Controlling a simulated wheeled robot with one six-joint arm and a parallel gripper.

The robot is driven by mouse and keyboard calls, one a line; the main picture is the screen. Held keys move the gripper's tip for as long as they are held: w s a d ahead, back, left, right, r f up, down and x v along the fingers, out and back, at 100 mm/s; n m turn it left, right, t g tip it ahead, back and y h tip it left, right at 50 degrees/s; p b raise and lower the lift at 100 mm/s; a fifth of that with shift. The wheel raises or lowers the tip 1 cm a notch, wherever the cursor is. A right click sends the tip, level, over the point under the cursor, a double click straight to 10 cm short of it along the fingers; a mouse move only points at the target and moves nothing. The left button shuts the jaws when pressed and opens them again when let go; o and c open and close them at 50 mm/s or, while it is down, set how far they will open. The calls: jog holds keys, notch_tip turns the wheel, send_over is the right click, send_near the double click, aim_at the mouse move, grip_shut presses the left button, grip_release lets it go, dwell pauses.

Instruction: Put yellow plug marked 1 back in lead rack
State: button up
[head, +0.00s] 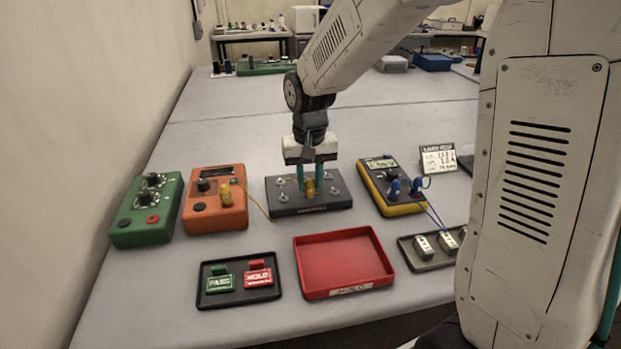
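One yellow plug (310,189) stands on the black block with metal posts (325,206), between the two teal fingers of my gripper (310,186). The fingers point straight down, one on each side of it. I cannot tell whether they press on it. Another yellow plug (226,195) stands on the orange meter box (202,222). A thin yellow lead (258,204) runs from the orange box toward the black block. The number on either plug is not readable. I cannot make out a lead rack for certain.
A green box with knobs (148,212) stands left. A yellow-black meter (379,176) with blue plugs (394,189) stands right. In front are a black tray with green and red tags (210,299), an empty red tray (342,262) and a tray of white blocks (432,262).

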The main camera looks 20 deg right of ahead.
jog(key=shift+o, duration=1.4)
notch_tip(320, 180, up, 8)
jog(key=shift+f, duration=0.1)
jog(key=s+d+r+n, duration=0.1)
jog(key=s+r, duration=0.1)
jog(key=s, duration=1.1)
jog(key=s+d+r+n+t, duration=0.1)
jog(key=s+d+r, duration=0.1)
jog(key=s, duration=1.2)
jog(key=shift+d, duration=0.2)
